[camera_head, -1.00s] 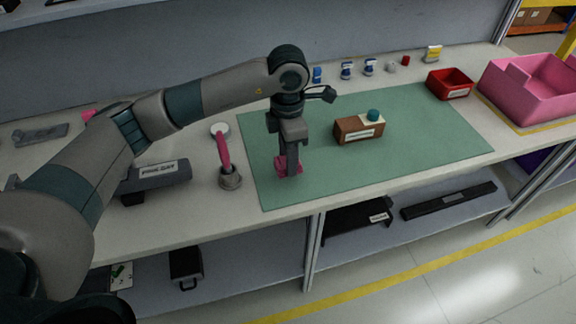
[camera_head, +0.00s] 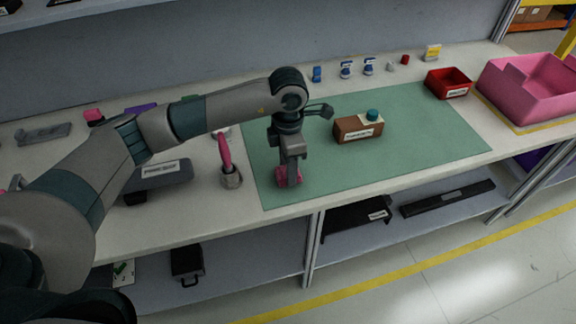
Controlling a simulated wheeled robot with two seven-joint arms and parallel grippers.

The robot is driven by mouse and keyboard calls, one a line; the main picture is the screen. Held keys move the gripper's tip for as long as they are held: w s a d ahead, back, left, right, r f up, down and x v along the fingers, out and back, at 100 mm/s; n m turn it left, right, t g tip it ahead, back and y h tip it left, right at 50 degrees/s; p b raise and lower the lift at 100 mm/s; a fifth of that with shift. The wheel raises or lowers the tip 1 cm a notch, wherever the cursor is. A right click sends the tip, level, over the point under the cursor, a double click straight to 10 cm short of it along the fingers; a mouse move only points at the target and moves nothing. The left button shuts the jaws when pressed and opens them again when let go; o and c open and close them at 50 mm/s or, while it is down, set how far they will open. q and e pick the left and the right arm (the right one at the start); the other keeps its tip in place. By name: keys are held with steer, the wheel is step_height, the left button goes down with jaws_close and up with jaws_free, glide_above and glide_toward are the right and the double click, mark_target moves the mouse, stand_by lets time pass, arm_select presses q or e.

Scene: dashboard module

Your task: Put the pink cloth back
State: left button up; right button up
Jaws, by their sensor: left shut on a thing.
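The pink cloth (camera_head: 282,178) is a small pink piece on the left part of the green mat (camera_head: 420,150), near the mat's front edge. My left gripper (camera_head: 290,180) points down from above and is shut on the cloth. The fingers hide part of the cloth. I cannot tell whether the cloth touches the mat. My right gripper is not in view.
A brown box (camera_head: 352,130) stands to the right of my left gripper. A pink-handled tool (camera_head: 224,152) stands in a grey holder (camera_head: 231,180) to its left. A red bin (camera_head: 448,83) and a pink crate (camera_head: 530,90) are at the right. The mat's right part is clear.

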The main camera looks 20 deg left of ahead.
arm_select(q)
steer(key=shift+f, duration=0.1)
steer(key=o, duration=0.9)
steer(key=shift+o, duration=0.6)
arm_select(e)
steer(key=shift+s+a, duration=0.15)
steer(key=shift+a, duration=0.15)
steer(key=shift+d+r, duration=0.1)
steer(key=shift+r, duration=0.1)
arm_select(q)
step_height(320, 180, up, 2)
steer(key=shift+b, duration=0.4)
step_height(320, 180, up, 3)
steer(key=shift+w+f+b, duration=0.1)
steer(key=shift+f+b, duration=0.1)
steer(key=shift+b, duration=0.25)
step_height(320, 180, up, 8)
steer(key=b, duration=0.2)
steer(key=shift+f, duration=0.15)
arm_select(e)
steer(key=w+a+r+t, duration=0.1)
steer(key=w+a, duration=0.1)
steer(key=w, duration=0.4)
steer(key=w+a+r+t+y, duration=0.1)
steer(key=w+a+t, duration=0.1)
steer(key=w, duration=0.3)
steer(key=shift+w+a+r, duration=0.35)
